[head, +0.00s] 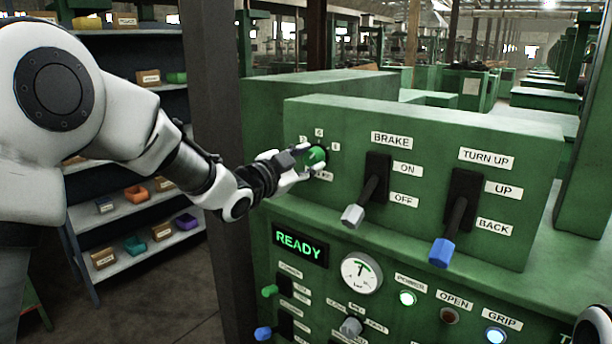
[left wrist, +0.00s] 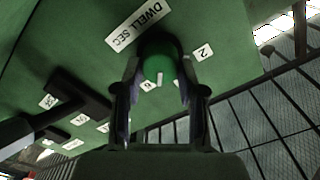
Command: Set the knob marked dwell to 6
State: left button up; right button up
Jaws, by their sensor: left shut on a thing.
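The dwell knob (head: 317,155) is round and green, on the left end of the front face of the green upper box (head: 440,120). Small number plates stand around it; its pointer setting cannot be read. My left gripper (head: 304,160) is shut on the knob, one finger on either side. In the left wrist view the green knob (left wrist: 158,68) sits between both fingertips (left wrist: 158,82). The plate "DWELL SEC" (left wrist: 140,25) is beside it, and a plate marked 2 (left wrist: 202,52) is on the other side. My right gripper is not in view.
Right of the knob are the brake lever (head: 353,214) with a grey tip and the turn up lever (head: 442,252) with a blue tip. Below are a lit READY display (head: 300,244), a round gauge (head: 361,272) and lamps. Shelves with bins (head: 137,192) stand at left.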

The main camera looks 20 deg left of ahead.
pick_arm(q)
jog(key=shift+m+b, duration=1.05)
jog(key=shift+m, duration=0.15)
jog(key=shift+r, duration=0.1)
jog(key=o, duration=1.1)
jog(key=shift+d, duration=0.1)
jog(key=v, duration=0.7)
jog(key=shift+s, duration=0.2)
jog(key=shift+w, duration=0.1)
